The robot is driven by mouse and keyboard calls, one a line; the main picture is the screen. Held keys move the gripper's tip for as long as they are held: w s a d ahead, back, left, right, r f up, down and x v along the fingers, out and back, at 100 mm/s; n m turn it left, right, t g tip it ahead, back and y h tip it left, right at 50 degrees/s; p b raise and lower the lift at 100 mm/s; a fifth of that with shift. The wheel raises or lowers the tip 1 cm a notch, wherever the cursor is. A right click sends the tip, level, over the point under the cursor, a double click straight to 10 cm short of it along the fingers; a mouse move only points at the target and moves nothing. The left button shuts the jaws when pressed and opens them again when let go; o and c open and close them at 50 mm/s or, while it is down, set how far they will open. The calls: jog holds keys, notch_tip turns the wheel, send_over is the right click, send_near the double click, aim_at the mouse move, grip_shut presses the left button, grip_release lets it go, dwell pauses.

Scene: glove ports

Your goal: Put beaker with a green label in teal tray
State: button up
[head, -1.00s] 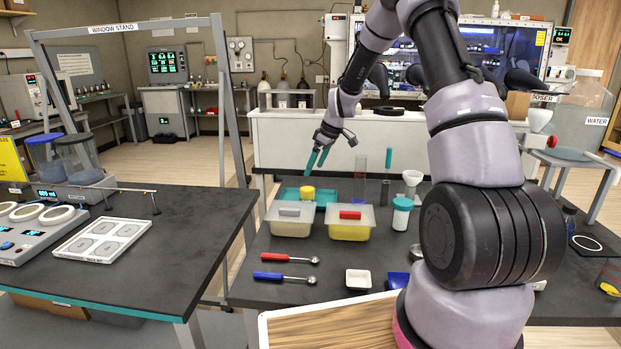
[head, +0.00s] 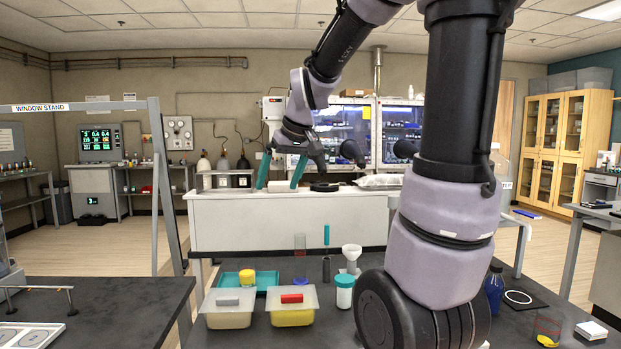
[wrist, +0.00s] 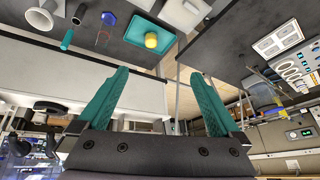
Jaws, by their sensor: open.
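The teal tray (head: 268,276) stands at the back of the dark bench in the head view, with a yellow round item (head: 246,277) in it. The wrist view also shows the tray (wrist: 140,28) and the yellow item (wrist: 151,40). My gripper (head: 280,172) is open and empty, raised high above the bench; its two teal fingers are spread apart in the wrist view (wrist: 160,73). I cannot make out a green label on any beaker. A clear glass beaker (head: 546,335) with a yellow patch is at the lower right.
Two lidded tubs, one pale (head: 229,318) and one yellow (head: 292,317), stand in front of the tray. A teal-capped jar (head: 344,294), a white funnel (head: 351,255) and a blue bottle (head: 494,289) stand to the right. A white counter (head: 285,222) lies behind the bench.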

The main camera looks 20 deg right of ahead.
jog(key=s+r+m+t, duration=0.1)
jog(key=s+m, duration=0.2)
jog(key=s, duration=0.5)
jog(key=s+d+r+m+t, duration=0.1)
jog(key=s+m, duration=0.1)
jog(key=s, duration=0.6)
jog(key=shift+s+r+m, duration=0.2)
jog(key=shift+r+m, duration=0.15)
jog(key=shift+m, duration=0.05)
jog(key=shift+d, duration=0.1)
